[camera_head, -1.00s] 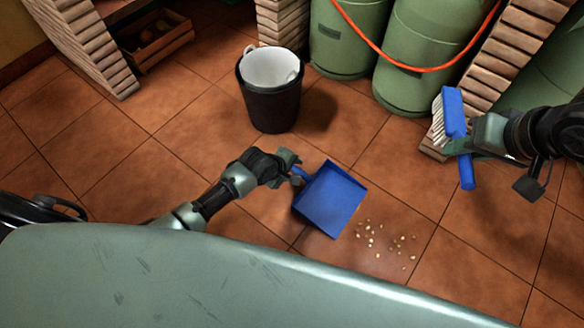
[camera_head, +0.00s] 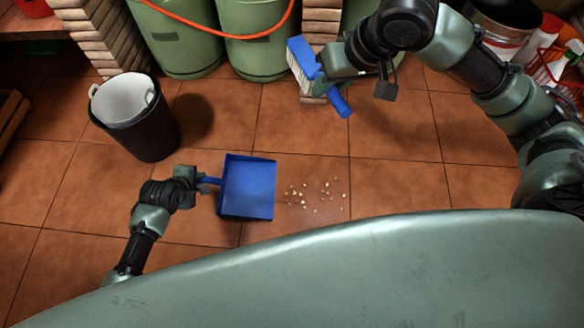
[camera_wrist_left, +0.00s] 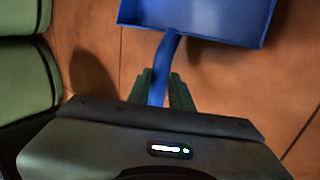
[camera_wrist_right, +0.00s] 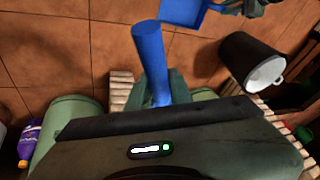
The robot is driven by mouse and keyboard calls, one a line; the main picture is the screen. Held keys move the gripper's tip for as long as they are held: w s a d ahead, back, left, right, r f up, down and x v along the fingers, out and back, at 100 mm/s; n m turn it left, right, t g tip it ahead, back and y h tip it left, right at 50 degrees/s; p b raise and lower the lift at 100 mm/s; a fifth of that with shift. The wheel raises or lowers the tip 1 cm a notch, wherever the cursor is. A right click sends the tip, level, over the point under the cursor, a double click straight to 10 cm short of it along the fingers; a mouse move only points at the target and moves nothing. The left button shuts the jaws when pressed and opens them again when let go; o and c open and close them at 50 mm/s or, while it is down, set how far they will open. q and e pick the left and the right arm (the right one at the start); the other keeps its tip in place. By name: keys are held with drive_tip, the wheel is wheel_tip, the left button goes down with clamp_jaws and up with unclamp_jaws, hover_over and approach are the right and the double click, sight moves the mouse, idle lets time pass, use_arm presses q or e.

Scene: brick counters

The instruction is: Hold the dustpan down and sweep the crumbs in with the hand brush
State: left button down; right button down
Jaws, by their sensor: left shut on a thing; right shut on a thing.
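The blue dustpan (camera_head: 248,187) lies on the tiled floor, its open edge facing right. My left gripper (camera_head: 205,183) is shut on its handle, which also shows between the fingers in the left wrist view (camera_wrist_left: 163,75). The pale crumbs (camera_head: 316,193) are scattered on the floor just right of the pan. My right gripper (camera_head: 326,82) is shut on the blue hand brush (camera_head: 301,56) and holds it above the floor, beyond the crumbs, with its white bristles facing left. In the right wrist view the brush handle (camera_wrist_right: 148,55) stands between the fingers.
A black bin (camera_head: 146,130) with a white liner stands left of the dustpan. Green gas cylinders (camera_head: 258,40) with an orange hose and a brick pillar (camera_head: 321,25) stand at the back. The floor right of the crumbs is clear.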

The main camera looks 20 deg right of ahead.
idle(0.4)
drive_tip(key=s+d+f+m, duration=0.15)
drive_tip(key=d+f, duration=0.25)
drive_tip(key=f, duration=0.6)
drive_tip(key=s+d+f+n, duration=0.1)
drive_tip(key=s+d+f, duration=0.25)
drive_tip(key=f, duration=0.65)
drive_tip(key=s+d+f+n, duration=0.1)
drive_tip(key=s+d+f, duration=0.1)
drive_tip(key=s, duration=0.3)
drive_tip(key=s+d+f, duration=0.3)
drive_tip(key=s+f, duration=0.2)
drive_tip(key=s+d+f+n+y, duration=0.1)
drive_tip(key=s+d+f, duration=0.1)
drive_tip(key=s, duration=0.3)
drive_tip(key=shift+s+d+f+n, duration=0.3)
drive_tip(key=shift+d+f+n, duration=0.1)
drive_tip(key=shift+f, duration=0.5)
